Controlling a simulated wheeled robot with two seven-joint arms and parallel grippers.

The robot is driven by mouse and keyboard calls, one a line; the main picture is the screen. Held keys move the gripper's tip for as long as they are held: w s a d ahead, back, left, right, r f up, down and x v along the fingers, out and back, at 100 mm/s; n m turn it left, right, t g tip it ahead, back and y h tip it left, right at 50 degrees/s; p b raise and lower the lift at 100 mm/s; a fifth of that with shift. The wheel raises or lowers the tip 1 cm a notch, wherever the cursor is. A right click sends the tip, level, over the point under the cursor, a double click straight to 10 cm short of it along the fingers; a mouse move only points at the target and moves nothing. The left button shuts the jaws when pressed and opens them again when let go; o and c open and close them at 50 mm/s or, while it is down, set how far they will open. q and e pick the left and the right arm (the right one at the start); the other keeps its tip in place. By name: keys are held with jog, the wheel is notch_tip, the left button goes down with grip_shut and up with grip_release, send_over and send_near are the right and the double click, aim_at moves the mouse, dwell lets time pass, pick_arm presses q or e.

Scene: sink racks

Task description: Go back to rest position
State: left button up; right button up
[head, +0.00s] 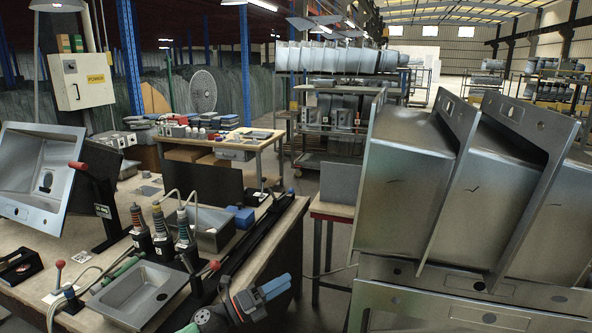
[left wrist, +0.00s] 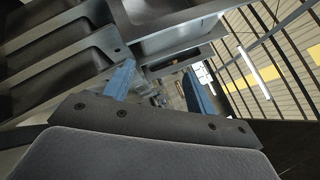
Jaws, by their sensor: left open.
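My left gripper (head: 280,288) is low in the middle of the head view, near the front right corner of the workbench. Its blue fingers point to the right. In the left wrist view the two blue fingers (left wrist: 160,84) stand apart with nothing between them, so it is open and empty. My right gripper does not show in either view.
Steel sinks (head: 410,170) stand in a row on the right, close to my left gripper. The workbench (head: 100,230) carries a tilted sink (head: 38,175), a grey basin (head: 140,293) and several upright tools (head: 160,235).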

pick_arm(q)
jog(key=s+a+f+n+t+y, duration=0.1)
jog(key=s+a+f+n+y, duration=0.25)
jog(key=f+n+y, duration=0.45)
jog(key=s+a+f+n+t+y, duration=0.2)
jog(key=a+f+n+y, duration=0.2)
jog(key=f+n, duration=0.65)
jog(key=s+a+f+n+t+y, duration=0.1)
jog(key=s+a+f+n+y, duration=0.1)
jog(key=a+f+n+y, duration=0.55)
jog(key=s+d+f+n+g, duration=0.1)
jog(key=s+f+n+g, duration=0.2)
jog(key=s+f, duration=0.4)
jog(key=s+d+f+n+g+h, duration=0.1)
jog(key=s+f+n+g, duration=0.2)
jog(key=s, duration=1)
jog(key=s+d+f+n+g, duration=0.1)
jog(key=s+f+n+g, duration=0.1)
jog(key=s+f+g, duration=0.4)
jog(key=s+f, duration=0.5)
jog(key=f, duration=0.1)
jog(key=shift+n+h, duration=0.35)
jog(key=shift+n, duration=0.05)
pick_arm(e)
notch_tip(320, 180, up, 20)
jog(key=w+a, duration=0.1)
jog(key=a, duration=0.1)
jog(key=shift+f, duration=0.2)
